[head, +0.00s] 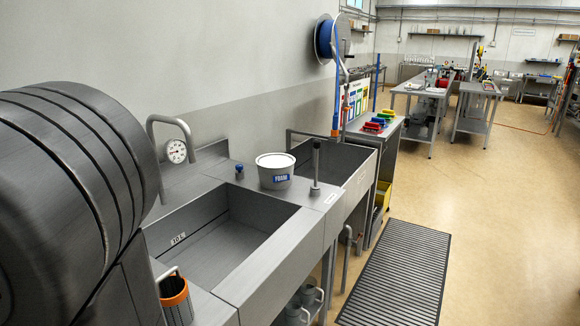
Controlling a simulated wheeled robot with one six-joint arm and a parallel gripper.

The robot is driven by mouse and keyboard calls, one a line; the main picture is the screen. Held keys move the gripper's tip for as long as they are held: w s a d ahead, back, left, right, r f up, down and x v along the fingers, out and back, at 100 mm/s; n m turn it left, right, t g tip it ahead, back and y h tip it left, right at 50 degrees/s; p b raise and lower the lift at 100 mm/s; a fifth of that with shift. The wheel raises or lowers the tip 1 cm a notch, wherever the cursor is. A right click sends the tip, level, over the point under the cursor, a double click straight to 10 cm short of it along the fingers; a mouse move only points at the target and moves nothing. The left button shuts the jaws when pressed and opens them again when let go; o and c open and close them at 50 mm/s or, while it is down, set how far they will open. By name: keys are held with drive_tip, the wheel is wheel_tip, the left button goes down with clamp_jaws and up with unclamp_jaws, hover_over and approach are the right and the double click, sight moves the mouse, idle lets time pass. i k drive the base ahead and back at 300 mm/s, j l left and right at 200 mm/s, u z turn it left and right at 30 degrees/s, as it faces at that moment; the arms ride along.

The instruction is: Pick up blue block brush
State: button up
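Several small coloured blocks, which look like block brushes, lie in a row on a grey side table (395,128) beyond the sinks. My gripper is not in view.
A large ribbed grey rounded housing (60,190) fills the left. Two steel sinks (255,255) run along the wall, with a white tub (274,171) labelled FOAM between them. An orange-rimmed container (175,298) stands in front. A dark slatted mat (400,270) lies on open floor.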

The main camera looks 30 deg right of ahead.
sight(382, 122)
drive_tip(key=z, duration=1.65)
drive_tip(key=u, duration=1.65)
drive_tip(key=z, duration=1.2)
